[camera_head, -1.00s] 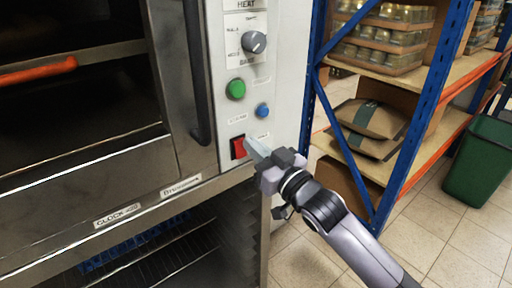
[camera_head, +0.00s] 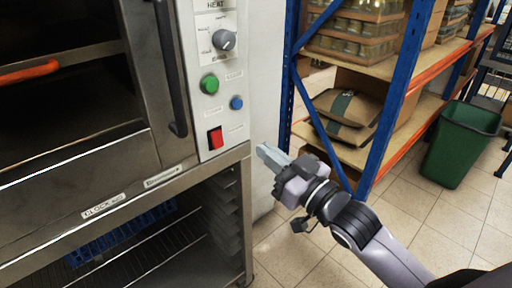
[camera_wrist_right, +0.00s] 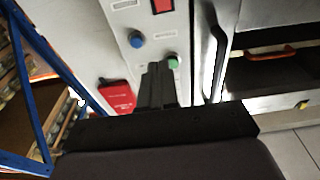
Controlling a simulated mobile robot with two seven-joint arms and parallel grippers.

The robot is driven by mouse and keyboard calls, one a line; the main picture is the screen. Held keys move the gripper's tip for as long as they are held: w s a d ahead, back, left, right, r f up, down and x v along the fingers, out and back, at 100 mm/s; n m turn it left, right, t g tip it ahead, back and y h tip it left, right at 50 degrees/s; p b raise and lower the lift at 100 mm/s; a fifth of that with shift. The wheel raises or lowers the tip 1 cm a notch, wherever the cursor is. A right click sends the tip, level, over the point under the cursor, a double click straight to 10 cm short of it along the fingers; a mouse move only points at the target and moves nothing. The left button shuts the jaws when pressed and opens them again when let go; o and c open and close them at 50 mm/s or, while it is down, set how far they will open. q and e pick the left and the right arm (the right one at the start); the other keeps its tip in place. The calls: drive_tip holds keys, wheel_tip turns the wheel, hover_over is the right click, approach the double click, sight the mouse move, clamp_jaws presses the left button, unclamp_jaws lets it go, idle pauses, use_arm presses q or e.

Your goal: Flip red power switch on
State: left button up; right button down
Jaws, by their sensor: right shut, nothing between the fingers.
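The red power switch (camera_head: 216,138) is a red rocker in a dark frame, low on the pale control panel of the oven. It also shows at the top edge of the right wrist view (camera_wrist_right: 162,6), partly cut off. I cannot tell for sure which way the rocker is tipped. My right gripper (camera_head: 265,152) is shut and empty, to the right of the switch and a little lower in the head view, apart from the panel. Its closed fingers (camera_wrist_right: 158,85) point up in the wrist view. My left gripper is not in view.
Above the switch are a green button (camera_head: 209,83), a blue button (camera_head: 236,102) and a grey knob (camera_head: 224,40). The oven door handle (camera_head: 170,70) stands out to the left.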

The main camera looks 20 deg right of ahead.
drive_tip(key=shift+s+d+r, duration=0.15)
drive_tip(key=shift+s+d, duration=0.1)
drive_tip(key=shift+s, duration=0.4)
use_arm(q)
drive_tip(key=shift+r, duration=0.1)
